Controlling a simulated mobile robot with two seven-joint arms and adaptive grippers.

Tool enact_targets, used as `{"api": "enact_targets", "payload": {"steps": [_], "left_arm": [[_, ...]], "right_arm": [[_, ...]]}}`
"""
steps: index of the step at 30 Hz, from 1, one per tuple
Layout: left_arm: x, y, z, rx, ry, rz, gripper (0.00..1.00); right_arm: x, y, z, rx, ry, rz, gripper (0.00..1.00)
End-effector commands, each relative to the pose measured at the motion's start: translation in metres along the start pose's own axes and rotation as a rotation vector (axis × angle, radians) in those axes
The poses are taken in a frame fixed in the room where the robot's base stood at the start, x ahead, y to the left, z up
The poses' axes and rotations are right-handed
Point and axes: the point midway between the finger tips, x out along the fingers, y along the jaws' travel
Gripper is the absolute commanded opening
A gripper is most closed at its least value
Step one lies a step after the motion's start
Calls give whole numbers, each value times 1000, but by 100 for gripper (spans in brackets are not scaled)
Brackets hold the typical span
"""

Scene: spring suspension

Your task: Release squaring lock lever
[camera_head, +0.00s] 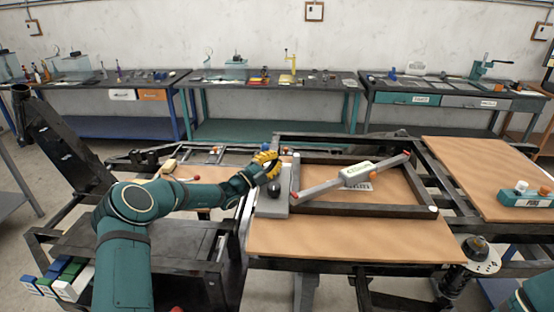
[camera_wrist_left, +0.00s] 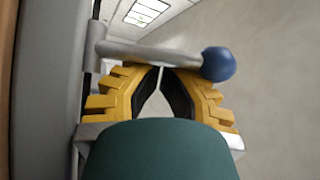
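The lock lever, a grey metal rod (camera_wrist_left: 150,53) with a blue ball end (camera_wrist_left: 219,64), lies crosswise at the fingertips of my left gripper (camera_wrist_left: 161,70) in the left wrist view. The rod comes out of a grey body (camera_wrist_left: 48,90) at the left. The yellow fingers are closed to a narrow gap at the tips, with the rod across the tips rather than clearly between them. In the head view my left gripper (camera_head: 266,163) is above the grey block (camera_head: 273,205) with a dark knob (camera_head: 274,188); the lever is hard to make out there. My right gripper is out of view.
A dark frame (camera_head: 370,209) with a slanted grey bar (camera_head: 328,184) carrying a labelled block (camera_head: 357,172) lies right of the grey block, on a wooden top (camera_head: 350,240). Another wooden board (camera_head: 490,170) is at the right. Workbenches line the wall.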

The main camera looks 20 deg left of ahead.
Motion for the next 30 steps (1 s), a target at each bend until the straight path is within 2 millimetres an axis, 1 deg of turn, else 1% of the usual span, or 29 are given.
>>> {"api": "enact_targets", "payload": {"steps": [3, 23, 26, 29, 30], "left_arm": [[-2, -2, 2, 2, -2, -2, 0], [-4, -2, 3, 3, -3, 0, 0], [-12, -2, 4, 3, -4, 1, 0], [-26, -6, 3, 4, -5, 1, 0], [-34, -8, 2, 5, -5, 1, 0]], "right_arm": [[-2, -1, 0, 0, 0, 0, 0], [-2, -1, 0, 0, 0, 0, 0], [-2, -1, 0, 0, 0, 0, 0], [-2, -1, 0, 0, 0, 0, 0], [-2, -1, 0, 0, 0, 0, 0]]}}
